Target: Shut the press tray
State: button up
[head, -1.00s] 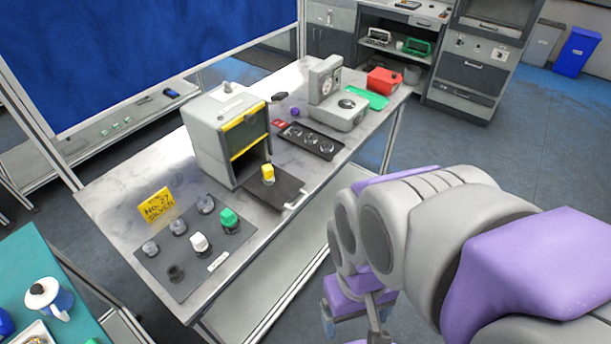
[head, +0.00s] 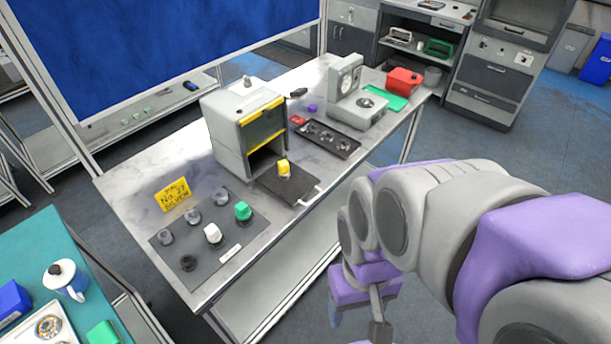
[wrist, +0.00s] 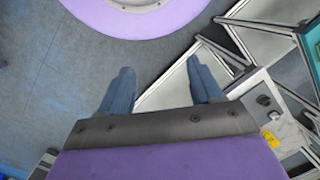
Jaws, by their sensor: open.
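The press (head: 245,130) is a grey box with a yellow-edged front, standing on the marble-topped table. Its dark tray (head: 277,189) is pulled out of the front opening, with a light handle (head: 309,195) at its outer end near the table's front edge. A yellow-topped piece (head: 283,168) stands on the tray. My gripper (wrist: 158,85) is open and empty in the wrist view, its two blue-grey fingers apart, pointing at the floor beside the table. In the head view my arm is in front of the table, at right, apart from the tray.
A dark mat (head: 207,237) with several knobs, one green and one white, lies left of the tray. A yellow sign (head: 173,194) stands behind it. A black holder (head: 325,138) and a grey dial device (head: 358,106) are to the right. A teal table (head: 45,255) is at lower left.

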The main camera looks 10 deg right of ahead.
jog(key=w+a+y, duration=0.1)
jog(key=w+a, duration=0.1)
jog(key=w, duration=0.3)
jog(key=w+a+f+t+y, duration=0.1)
jog(key=w+a+y, duration=0.1)
jog(key=w, duration=0.3)
jog(key=w+a+f+t+y, duration=0.1)
jog(key=w+a, duration=0.1)
jog(key=w, duration=0.4)
jog(key=shift+a+m+y, duration=0.25)
jog(key=shift+m+y, duration=0.05)
jog(key=shift+y, duration=0.1)
jog(key=c, duration=0.7)
jog(key=w, duration=0.3)
jog(key=w+f+m+t+y, duration=0.1)
jog(key=w, duration=0.3)
jog(key=w+d+f+m+t+y, duration=0.1)
jog(key=w, duration=0.2)
jog(key=shift+w+f, duration=0.1)
jog(key=shift+w, duration=0.15)
grip_shut()
jog(key=w+d+f+m+t+h, duration=0.2)
jog(key=w+d+f+m+t, duration=0.45)
jog(key=w+d+f, duration=0.75)
jog(key=shift+m+g, duration=0.65)
jog(key=shift+m, duration=0.2)
jog(key=b+x, duration=0.3)
jog(key=x, duration=0.5)
jog(key=shift+r, duration=0.1)
